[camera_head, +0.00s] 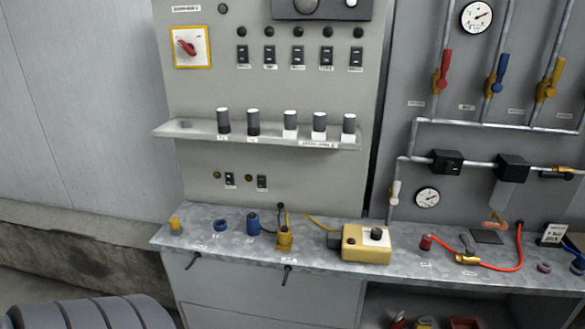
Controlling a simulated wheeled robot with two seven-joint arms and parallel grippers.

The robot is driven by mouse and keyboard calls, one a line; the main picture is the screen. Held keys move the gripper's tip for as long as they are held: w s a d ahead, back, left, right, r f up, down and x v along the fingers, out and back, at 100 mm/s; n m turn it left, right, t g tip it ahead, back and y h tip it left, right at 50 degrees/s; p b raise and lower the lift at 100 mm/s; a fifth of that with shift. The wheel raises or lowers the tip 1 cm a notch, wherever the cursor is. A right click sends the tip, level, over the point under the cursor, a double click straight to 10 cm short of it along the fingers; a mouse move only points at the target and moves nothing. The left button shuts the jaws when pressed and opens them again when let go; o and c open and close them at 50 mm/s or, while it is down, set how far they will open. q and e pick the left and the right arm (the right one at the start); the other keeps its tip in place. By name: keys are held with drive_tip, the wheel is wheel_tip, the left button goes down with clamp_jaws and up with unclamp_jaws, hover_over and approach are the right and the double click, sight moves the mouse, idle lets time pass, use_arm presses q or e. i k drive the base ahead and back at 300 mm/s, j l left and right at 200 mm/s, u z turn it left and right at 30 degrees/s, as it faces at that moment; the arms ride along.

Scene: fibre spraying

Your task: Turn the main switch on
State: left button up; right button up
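The main switch appears to be the red rotary knob (186,47) on a white square plate with a yellow frame (192,62). It is mounted at the upper left of the grey control panel (200,165). The knob handle sits tilted, its upper end toward the left. I cannot tell from this whether it is on or off. Neither of my grippers is in view.
A narrow shelf (180,131) with several grey-and-white cylinders juts from the panel below the switch. A metal worktop (190,240) below holds a yellow box (366,246) and small fittings. Pipes with coloured valves are at right. A grey ribbed shape (90,314) fills the lower left corner.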

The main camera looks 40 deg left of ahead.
sight(189, 49)
drive_tip(key=u, duration=2)
